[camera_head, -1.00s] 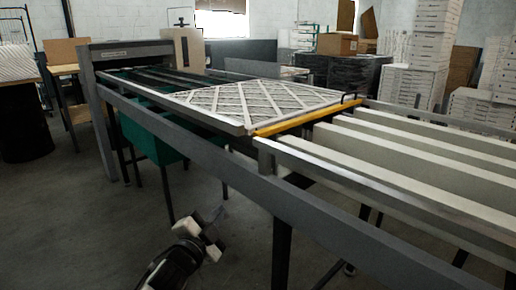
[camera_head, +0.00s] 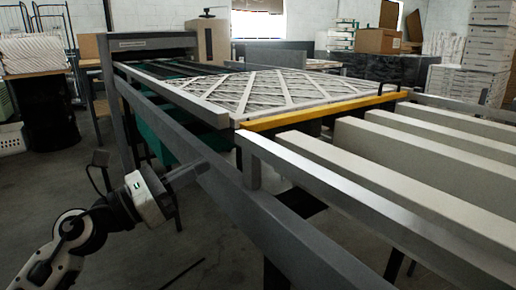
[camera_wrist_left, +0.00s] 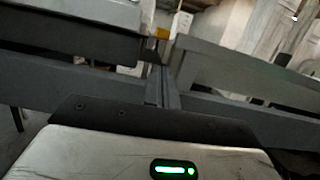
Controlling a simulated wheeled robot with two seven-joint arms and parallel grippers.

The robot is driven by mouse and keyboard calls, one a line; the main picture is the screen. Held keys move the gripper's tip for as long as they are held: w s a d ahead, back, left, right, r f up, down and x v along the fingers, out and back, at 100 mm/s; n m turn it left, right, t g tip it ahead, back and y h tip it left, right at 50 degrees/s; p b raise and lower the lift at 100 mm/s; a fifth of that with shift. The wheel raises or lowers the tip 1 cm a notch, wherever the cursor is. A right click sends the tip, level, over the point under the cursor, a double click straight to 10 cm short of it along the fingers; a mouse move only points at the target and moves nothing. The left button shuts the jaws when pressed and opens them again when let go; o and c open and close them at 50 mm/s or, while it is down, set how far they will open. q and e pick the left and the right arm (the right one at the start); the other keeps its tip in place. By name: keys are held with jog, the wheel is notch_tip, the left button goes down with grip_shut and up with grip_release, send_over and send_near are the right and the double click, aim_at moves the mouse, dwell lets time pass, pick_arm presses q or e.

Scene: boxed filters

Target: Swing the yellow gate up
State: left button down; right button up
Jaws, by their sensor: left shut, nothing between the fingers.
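The yellow gate (camera_head: 325,108) is a long, thin bar lying level across the conveyor, along the front edge of a white lattice-faced filter (camera_head: 265,90). A small black handle or bracket (camera_head: 388,88) stands at its far right end. My left gripper (camera_head: 194,171) is shut and empty, outside the near side rail, below and left of the gate's near end and apart from it. In the left wrist view, a small yellow end of the gate (camera_wrist_left: 161,33) shows beyond grey rails. My right gripper is not in view.
The grey side rail (camera_head: 235,195) runs between my left gripper and the conveyor. White rollers or beams (camera_head: 400,150) lie right of the gate. Stacked boxes (camera_head: 490,45) stand at the back right. Floor at lower left is open.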

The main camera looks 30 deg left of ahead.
pick_arm(q)
jog(key=shift+m, duration=0.3)
jog(key=p+x, duration=0.2)
jog(key=x, duration=0.2)
jog(key=p+x, duration=0.2)
jog(key=x, duration=0.2)
jog(key=shift+w+d+r, duration=0.1)
jog(key=shift+d+r, duration=0.15)
jog(key=shift+d, duration=0.05)
jog(key=shift+w+d, duration=0.2)
jog(key=shift+w, duration=0.4)
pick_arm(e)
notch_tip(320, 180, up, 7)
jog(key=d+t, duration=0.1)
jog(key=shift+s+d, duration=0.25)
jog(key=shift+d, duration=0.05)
pick_arm(q)
jog(key=shift+p, duration=0.35)
